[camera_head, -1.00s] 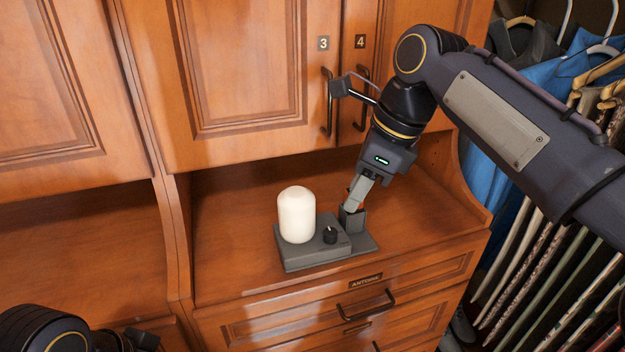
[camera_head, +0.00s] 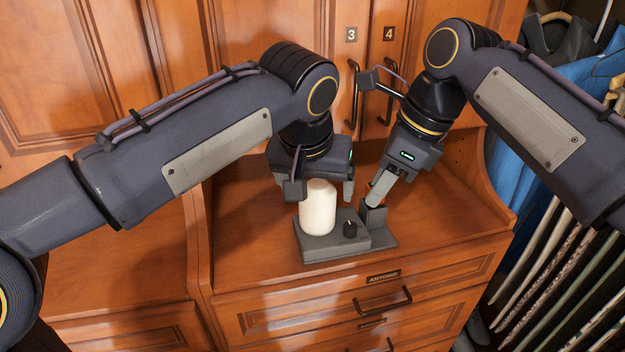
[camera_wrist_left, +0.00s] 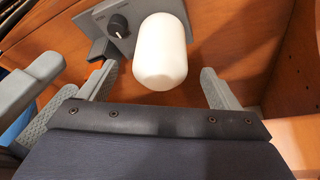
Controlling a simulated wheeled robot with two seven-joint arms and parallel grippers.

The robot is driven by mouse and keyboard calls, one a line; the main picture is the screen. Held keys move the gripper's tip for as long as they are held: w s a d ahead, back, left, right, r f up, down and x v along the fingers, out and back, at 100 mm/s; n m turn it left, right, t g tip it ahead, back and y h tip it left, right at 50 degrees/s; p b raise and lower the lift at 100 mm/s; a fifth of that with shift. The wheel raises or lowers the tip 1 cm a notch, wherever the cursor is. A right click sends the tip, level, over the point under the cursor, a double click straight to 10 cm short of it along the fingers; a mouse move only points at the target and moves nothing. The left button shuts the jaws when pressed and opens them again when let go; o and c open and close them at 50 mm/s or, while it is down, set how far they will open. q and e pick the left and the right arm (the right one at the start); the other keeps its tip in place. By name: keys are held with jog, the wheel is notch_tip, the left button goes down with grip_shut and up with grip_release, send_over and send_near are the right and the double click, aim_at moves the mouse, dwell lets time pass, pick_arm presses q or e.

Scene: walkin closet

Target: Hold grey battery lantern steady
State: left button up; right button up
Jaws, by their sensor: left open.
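The grey battery lantern (camera_head: 318,248) stands on the wooden counter, with a white rounded lamp (camera_head: 317,208) and a black knob (camera_head: 350,229) on its base. In the left wrist view its white lamp (camera_wrist_left: 160,55) lies between my left fingers. My left gripper (camera_head: 321,192) is open around the top of the lamp, with a finger at each side; contact cannot be seen.
Cabinet doors marked 3 and 4 (camera_head: 389,34) with dark handles (camera_head: 354,95) rise behind the counter (camera_head: 462,215). Drawers (camera_head: 350,315) are below. Hanging clothes (camera_head: 570,90) are at the right. The counter's right part is clear.

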aim_at(318, 227)
pick_arm(q)
jog(key=x, duration=0.6)
jog(key=shift+f, duration=0.35)
